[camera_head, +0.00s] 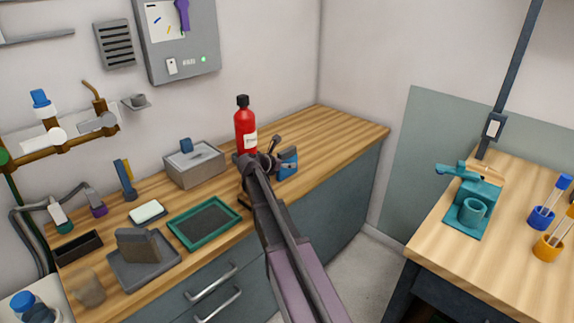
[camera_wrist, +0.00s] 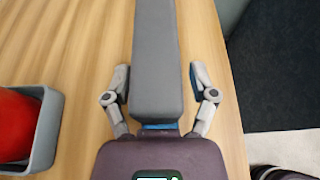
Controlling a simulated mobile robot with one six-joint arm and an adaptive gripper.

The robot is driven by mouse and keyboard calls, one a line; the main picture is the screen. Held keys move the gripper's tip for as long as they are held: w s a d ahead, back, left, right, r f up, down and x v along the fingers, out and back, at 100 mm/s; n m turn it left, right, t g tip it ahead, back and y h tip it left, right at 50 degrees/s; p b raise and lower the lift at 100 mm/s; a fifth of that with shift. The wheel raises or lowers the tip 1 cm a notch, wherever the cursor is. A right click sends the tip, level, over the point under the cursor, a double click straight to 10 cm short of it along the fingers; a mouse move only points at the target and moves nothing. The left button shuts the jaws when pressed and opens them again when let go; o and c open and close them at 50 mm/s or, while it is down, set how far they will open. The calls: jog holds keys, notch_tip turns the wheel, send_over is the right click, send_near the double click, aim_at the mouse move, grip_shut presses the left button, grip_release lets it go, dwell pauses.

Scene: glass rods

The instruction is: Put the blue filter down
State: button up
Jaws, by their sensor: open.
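A small blue piece with dark grey parts (camera_head: 288,160) stands on the wooden counter beside my gripper (camera_head: 264,160); I take it for the blue filter. In the wrist view, a long grey block (camera_wrist: 155,55) with a blue strip (camera_wrist: 160,127) at its near end lies between the fingers of my gripper (camera_wrist: 160,78). The fingers are open, with a gap on each side of the block. I cannot tell for sure that this block is the same blue piece, or whether it rests fully on the counter.
A red bottle (camera_head: 245,128) stands just behind my gripper; in the wrist view a red thing (camera_wrist: 15,122) sits in a grey holder (camera_wrist: 48,125). A grey box (camera_head: 195,168) and a green-rimmed tray (camera_head: 180,237) are to the left. The counter's right end (camera_head: 345,125) is clear.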

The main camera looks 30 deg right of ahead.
aim_at(281, 153)
grip_shut()
jog(key=shift+r, duration=0.2)
dwell(0.3)
notch_tip(281, 153, up, 4)
jog(key=p, duration=0.4)
jog(key=shift+f, duration=0.15)
jog(key=s+a, duration=0.2)
jog(key=s, duration=0.5)
jog(key=s+a+r+p, duration=0.1)
jog(key=s+a, duration=0.1)
jog(key=s, duration=0.6)
jog(key=shift+s+a, duration=0.15)
jog(key=shift+a, duration=0.2)
jog(key=shift+r, duration=0.1)
notch_tip(281, 153, up, 13)
jog(key=p, duration=1.3)
